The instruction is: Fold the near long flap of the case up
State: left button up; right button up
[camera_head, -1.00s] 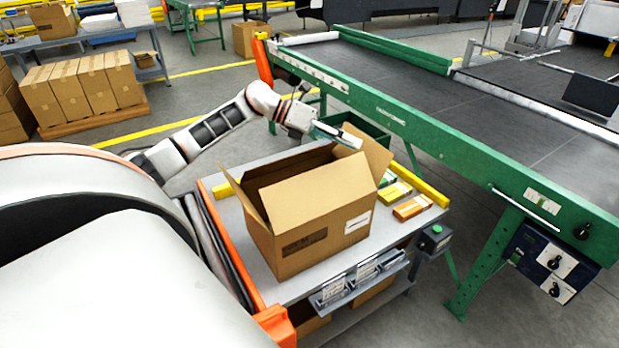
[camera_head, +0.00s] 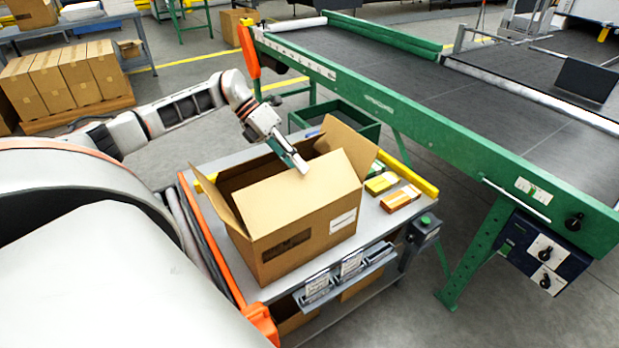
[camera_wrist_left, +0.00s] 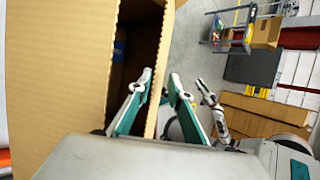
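The open cardboard case (camera_head: 335,214) stands on a grey worktable. Its near long flap (camera_head: 300,193) slopes up from the top edge of the near wall, and the short end flaps are spread outward. My left gripper (camera_head: 301,167) reaches over the case from the far side, its tip at the upper edge of the near flap. In the left wrist view, the gripper (camera_wrist_left: 160,76) has its two fingers apart, with a strip of cardboard seen between them; contact cannot be told. A broad cardboard panel (camera_wrist_left: 60,75) fills the left. My right gripper is not in view.
Small orange (camera_head: 401,198) and yellow (camera_head: 381,183) boxes lie right of the case on the table. A green bin (camera_head: 350,128) is behind it. A green-framed conveyor (camera_head: 450,150) runs along the right. My base is close at the left.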

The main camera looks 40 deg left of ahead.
aim_at(309, 178)
pick_arm(q)
jog(key=shift+x, duration=2.65)
